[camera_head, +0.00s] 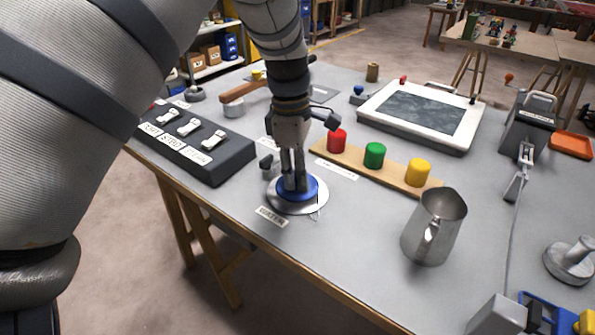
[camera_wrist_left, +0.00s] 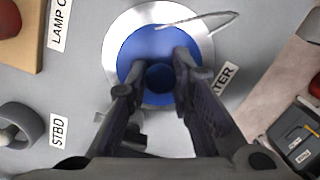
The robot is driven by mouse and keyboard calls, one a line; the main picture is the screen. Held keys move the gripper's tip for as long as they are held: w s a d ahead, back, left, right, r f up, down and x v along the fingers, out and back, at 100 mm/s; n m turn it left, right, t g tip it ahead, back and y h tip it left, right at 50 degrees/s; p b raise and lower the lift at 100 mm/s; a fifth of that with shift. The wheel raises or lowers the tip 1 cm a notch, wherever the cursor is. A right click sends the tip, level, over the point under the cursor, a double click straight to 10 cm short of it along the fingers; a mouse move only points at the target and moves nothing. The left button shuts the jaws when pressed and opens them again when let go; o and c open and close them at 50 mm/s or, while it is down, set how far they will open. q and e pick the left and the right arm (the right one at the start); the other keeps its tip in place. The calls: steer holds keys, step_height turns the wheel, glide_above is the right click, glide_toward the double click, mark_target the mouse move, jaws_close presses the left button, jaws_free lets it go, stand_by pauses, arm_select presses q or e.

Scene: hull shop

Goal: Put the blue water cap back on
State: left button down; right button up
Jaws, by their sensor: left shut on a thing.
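The blue water cap (camera_head: 310,187) is a round disc with a small knob in its middle. It lies over the round metal fitting (camera_head: 285,207) at the table's near edge. In the left wrist view the blue cap (camera_wrist_left: 150,48) sits within the silver ring (camera_wrist_left: 112,45) and looks roughly centred. I cannot tell whether it is fully seated. My left gripper (camera_head: 293,184) points down and is shut on the cap's knob; its fingers stand either side of the knob in the left wrist view (camera_wrist_left: 160,76). A thin wire loop (camera_wrist_left: 215,20) crosses the ring. My right gripper is not in view.
A WATER label (camera_head: 272,216) lies in front of the fitting. A dark switch box (camera_head: 195,145) stands to the left.

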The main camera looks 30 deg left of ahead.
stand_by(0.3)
arm_select(q)
steer(key=c, duration=0.9)
jaws_free()
steer(key=shift+o, duration=0.2)
steer(key=shift+r, duration=0.1)
steer(key=shift+r+p, duration=0.45)
steer(key=shift+r, duration=3)
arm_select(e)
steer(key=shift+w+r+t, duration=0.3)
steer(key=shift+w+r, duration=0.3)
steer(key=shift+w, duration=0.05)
